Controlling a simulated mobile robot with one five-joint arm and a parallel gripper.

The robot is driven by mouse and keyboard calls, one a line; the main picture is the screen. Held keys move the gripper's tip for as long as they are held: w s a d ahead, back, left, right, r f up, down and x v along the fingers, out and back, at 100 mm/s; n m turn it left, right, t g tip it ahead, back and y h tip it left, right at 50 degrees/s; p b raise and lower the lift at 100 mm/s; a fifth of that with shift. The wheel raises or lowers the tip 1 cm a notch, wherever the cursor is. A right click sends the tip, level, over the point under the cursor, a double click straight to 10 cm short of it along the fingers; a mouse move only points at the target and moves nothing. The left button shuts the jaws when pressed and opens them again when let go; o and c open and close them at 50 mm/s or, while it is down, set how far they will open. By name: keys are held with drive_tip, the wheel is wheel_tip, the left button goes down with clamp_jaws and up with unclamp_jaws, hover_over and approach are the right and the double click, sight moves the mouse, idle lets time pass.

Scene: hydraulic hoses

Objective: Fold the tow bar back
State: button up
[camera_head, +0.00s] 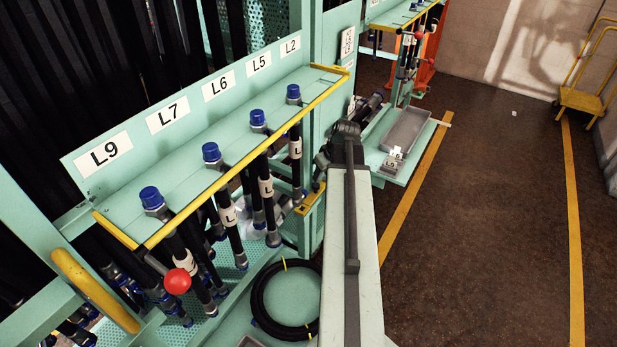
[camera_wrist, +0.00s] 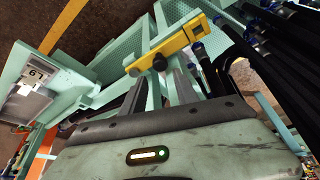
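In the wrist view, a yellow bar (camera_wrist: 170,48) with a black knob and a hole crosses pale green frame members just beyond my fingertips. It looks like the tow bar or a part of it, but I cannot tell for sure. My gripper (camera_wrist: 168,76) has two grey fingers with a gap between them and nothing clearly held. Whether a fingertip touches the yellow bar is unclear. In the head view a short yellow piece (camera_head: 311,199) with a dark hole shows at the rack's right end, left of my arm. My arm hides the fingers there.
A pale green rack (camera_head: 215,140) holds several blue-capped black hoses labelled L2 to L9. A coiled hose (camera_head: 262,312) lies on its lower shelf. A grey tray (camera_head: 405,130) sits on a shelf beyond my arm. Open brown floor (camera_head: 480,210) lies to the right, with a yellow trolley (camera_head: 583,98) far off.

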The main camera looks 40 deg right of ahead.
sight(316, 185)
drive_tip(key=b+x, duration=0.7)
drive_tip(key=x, duration=0.1)
drive_tip(key=shift+w, duration=0.1)
drive_tip(key=shift+r, duration=0.1)
clamp_jaws()
idle(1.3)
